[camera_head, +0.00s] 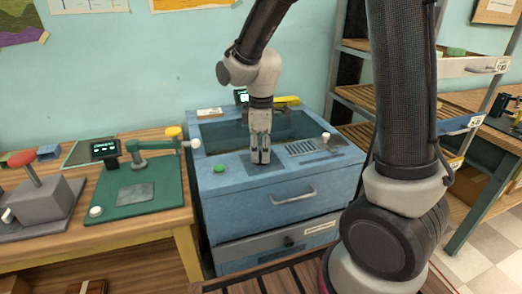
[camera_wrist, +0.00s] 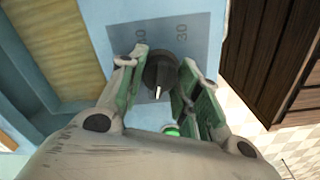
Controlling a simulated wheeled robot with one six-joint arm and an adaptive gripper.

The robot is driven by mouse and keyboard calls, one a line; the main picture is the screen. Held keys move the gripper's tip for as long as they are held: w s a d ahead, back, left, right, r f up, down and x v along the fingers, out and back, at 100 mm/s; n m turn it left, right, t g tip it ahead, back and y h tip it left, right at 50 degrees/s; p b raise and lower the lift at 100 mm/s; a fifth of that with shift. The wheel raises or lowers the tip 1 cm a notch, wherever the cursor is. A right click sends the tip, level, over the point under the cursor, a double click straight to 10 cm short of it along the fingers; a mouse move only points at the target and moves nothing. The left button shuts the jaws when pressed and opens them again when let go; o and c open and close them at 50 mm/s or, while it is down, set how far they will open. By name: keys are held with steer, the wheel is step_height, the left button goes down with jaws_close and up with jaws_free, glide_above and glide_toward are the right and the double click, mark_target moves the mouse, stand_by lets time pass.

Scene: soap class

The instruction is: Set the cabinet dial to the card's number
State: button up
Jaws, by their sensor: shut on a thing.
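The blue cabinet (camera_head: 230,190) stands against the wall, with a grey panel on its top. My gripper (camera_head: 261,160) points down at this panel and hides the dial in the head view. In the wrist view the black dial (camera_wrist: 160,70) sits between my two fingers, and the gripper (camera_wrist: 164,72) is shut on it. Its white pointer mark faces the bottom of the wrist picture. The number 30 (camera_wrist: 181,32) shows beside the dial; another number at its left is partly hidden. A small pale card (camera_head: 209,113) lies on the cabinet's back left edge; its writing is unreadable.
A green button (camera_head: 219,168) is on the cabinet top, left of my gripper; it also shows in the wrist view (camera_wrist: 171,131). A slotted grille (camera_head: 300,147) and a small knob (camera_head: 326,137) are at the right. A green device (camera_head: 140,195) stands on the left bench.

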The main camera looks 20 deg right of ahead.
steer(key=m, duration=1.3)
steer(key=shift+m, duration=0.3)
steer(key=m, duration=1.2)
steer(key=shift+m, duration=0.4)
steer(key=o, duration=1.1)
steer(key=shift+c, duration=0.2)
